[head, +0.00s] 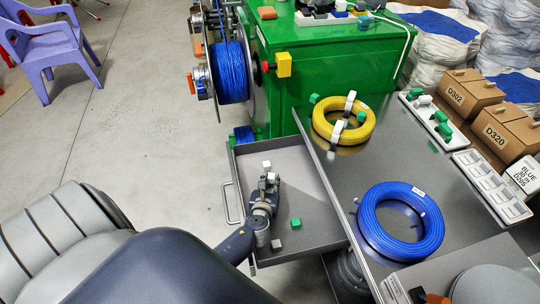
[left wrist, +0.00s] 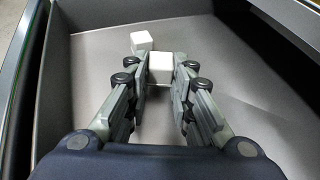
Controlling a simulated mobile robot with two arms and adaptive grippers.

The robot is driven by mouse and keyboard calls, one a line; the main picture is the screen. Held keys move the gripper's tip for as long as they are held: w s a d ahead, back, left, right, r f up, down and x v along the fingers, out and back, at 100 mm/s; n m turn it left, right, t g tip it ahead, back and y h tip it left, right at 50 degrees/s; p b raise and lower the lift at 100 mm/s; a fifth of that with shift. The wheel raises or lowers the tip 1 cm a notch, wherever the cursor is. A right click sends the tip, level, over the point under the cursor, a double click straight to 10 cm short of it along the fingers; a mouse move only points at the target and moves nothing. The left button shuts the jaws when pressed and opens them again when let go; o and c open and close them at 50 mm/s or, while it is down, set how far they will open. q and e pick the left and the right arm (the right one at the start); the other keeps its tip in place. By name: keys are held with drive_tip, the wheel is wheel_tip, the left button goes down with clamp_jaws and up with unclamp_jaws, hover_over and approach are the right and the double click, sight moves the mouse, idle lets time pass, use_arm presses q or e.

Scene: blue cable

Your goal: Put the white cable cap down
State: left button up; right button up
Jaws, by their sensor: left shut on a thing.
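My left gripper (head: 269,181) is over the open grey drawer (head: 318,215). It is shut on a small white cable cap, which shows between the fingertips in the head view (head: 271,176) and in the left wrist view (left wrist: 160,62). The left wrist view shows the fingers (left wrist: 160,72) on either side of this cap, low in the drawer. Whether it touches the drawer floor I cannot tell. A second white cap (left wrist: 141,40) lies just beyond it, also seen in the head view (head: 266,164). My right gripper is not in view.
A green cap (head: 295,223) and a pale cap (head: 277,244) lie in the drawer near my gripper. The drawer walls stand close around. On the grey table to the right are a yellow cable coil (head: 322,125) and a blue one (head: 371,233). A green machine (head: 330,65) stands behind.

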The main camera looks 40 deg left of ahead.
use_arm(q)
drive_tip(key=shift+f+b, duration=0.3)
drive_tip(key=shift+f, duration=0.2)
drive_tip(key=o, duration=0.7)
drive_tip(key=shift+r+p, duration=0.3)
drive_tip(key=shift+p, duration=0.05)
drive_tip(key=shift+r+p, duration=0.4)
drive_tip(key=shift+r, duration=0.1)
drive_tip(key=p+v, duration=0.1)
drive_tip(key=v, duration=1.1)
drive_tip(key=shift+f, duration=0.2)
